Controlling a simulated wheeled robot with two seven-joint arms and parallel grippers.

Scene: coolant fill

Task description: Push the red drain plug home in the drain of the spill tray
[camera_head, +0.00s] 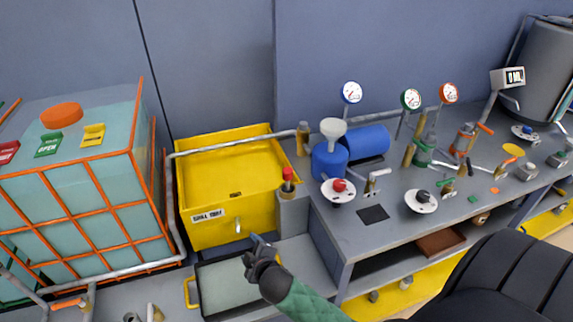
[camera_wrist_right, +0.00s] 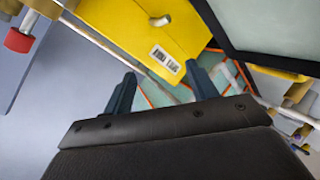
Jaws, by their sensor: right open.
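The yellow spill tray (camera_head: 187,217) stands left of the bench, with a label and a small spout on its front. A small dark spot (camera_head: 236,194) shows in its floor; I cannot tell whether it is the drain. A red-topped plug (camera_head: 287,173) stands upright on a grey post just right of the tray. My right gripper (camera_head: 254,241) is in front of the tray, low and near the spout, apart from the plug. In the right wrist view its fingers (camera_wrist_right: 163,82) are open and empty, with the yellow tray (camera_wrist_right: 150,38) beyond. My left gripper is out of view.
A dark-rimmed pan (camera_head: 225,285) with a yellow handle lies below the spout. The orange-barred tank (camera_head: 85,190) and a grey pipe stand left. The bench at right holds a blue canister (camera_head: 328,163), a funnel, gauges and valves. A red-ended part (camera_wrist_right: 18,40) shows in the wrist view.

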